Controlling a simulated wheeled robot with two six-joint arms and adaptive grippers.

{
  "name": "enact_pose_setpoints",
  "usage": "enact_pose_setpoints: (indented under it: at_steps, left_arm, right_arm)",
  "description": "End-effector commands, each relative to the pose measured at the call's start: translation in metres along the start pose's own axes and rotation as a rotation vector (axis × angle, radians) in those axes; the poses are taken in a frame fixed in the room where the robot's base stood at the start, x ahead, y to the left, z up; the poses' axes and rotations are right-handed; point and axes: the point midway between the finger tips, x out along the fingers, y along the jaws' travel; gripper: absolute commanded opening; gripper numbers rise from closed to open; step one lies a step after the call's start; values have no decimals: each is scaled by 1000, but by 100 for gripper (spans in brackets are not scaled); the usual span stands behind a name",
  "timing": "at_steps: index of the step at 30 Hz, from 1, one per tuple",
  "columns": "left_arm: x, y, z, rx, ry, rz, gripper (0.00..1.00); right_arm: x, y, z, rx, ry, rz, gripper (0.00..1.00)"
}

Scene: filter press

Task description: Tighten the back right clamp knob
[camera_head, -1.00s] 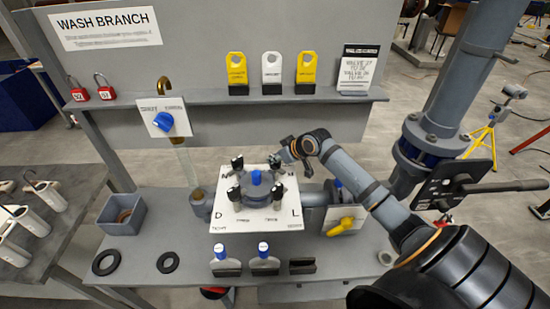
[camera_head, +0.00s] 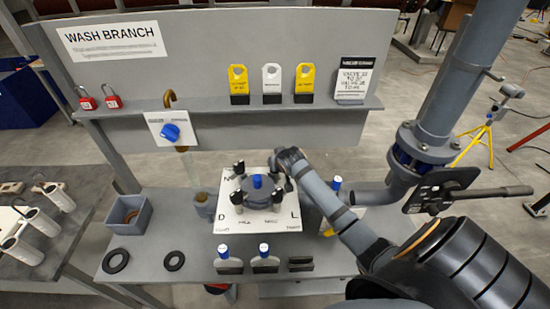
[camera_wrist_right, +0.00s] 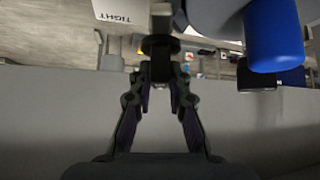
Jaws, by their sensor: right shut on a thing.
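The filter housing (camera_head: 258,190) is a grey round body with a blue cap on top, on a white plate (camera_head: 257,223) marked with letters. Black clamp knobs stand around it: back left (camera_head: 239,167), front left (camera_head: 236,201) and front right (camera_head: 278,197). My right gripper (camera_head: 277,170) is at the back right of the housing and mostly hides the back right knob there. In the right wrist view the black back right clamp knob (camera_wrist_right: 160,44) is at the fingertips, and my right gripper (camera_wrist_right: 162,88) is shut on its stem. My left gripper is out of view.
Blue-capped bottles (camera_head: 264,259) stand at the bench front. Black rings (camera_head: 116,261) and a grey bin (camera_head: 129,214) are on the left. A shelf (camera_head: 215,108) with tags runs behind. A thick grey pipe (camera_head: 447,90) stands at right, close to my right arm.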

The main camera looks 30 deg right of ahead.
Motion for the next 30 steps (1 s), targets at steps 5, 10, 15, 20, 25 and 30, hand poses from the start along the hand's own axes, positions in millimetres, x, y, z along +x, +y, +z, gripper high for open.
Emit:
enact_pose_setpoints:
  at_steps: [5,10,15,20,25,30]
  left_arm:
    - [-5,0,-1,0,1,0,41]
    - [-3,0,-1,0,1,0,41]
    - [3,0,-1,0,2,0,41]
    - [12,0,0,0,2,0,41]
    - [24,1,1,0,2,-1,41]
    - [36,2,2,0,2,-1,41]
  right_arm:
    - [0,-3,-1,121,0,113,0]
    - [1,-2,0,234,0,228,0]
    - [2,-2,1,348,0,343,0]
    - [3,-2,1,453,1,449,0]
    - [3,-1,1,554,2,551,0]
    - [3,-1,1,638,3,636,0]
